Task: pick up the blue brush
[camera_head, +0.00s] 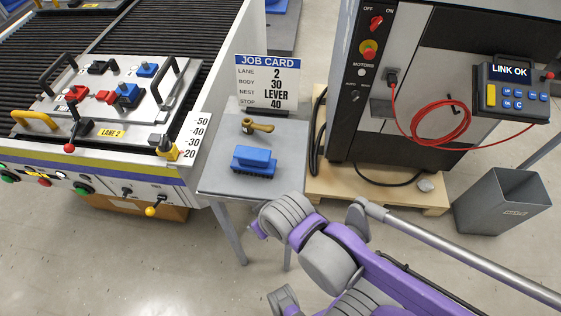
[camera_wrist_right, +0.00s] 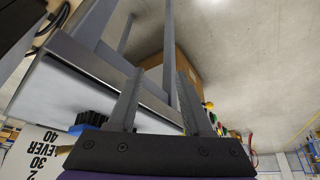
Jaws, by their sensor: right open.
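The blue brush (camera_head: 254,161) lies on the small grey side table (camera_head: 222,178), with its dark bristles down. In the right wrist view the brush (camera_wrist_right: 91,119) shows at the lower left, partly hidden behind my gripper. My right gripper (camera_wrist_right: 160,88) is open with nothing between its fingers, apart from the brush and off to its side. In the head view my purple and grey right arm reaches in from the lower right, its wrist just in front of the table; the fingers cannot be made out there. My left gripper is not in view.
A roller conveyor with a fixture tray (camera_head: 107,95) stands left. A dark cabinet (camera_head: 398,60) on a pallet and a grey bin (camera_head: 503,205) stand right.

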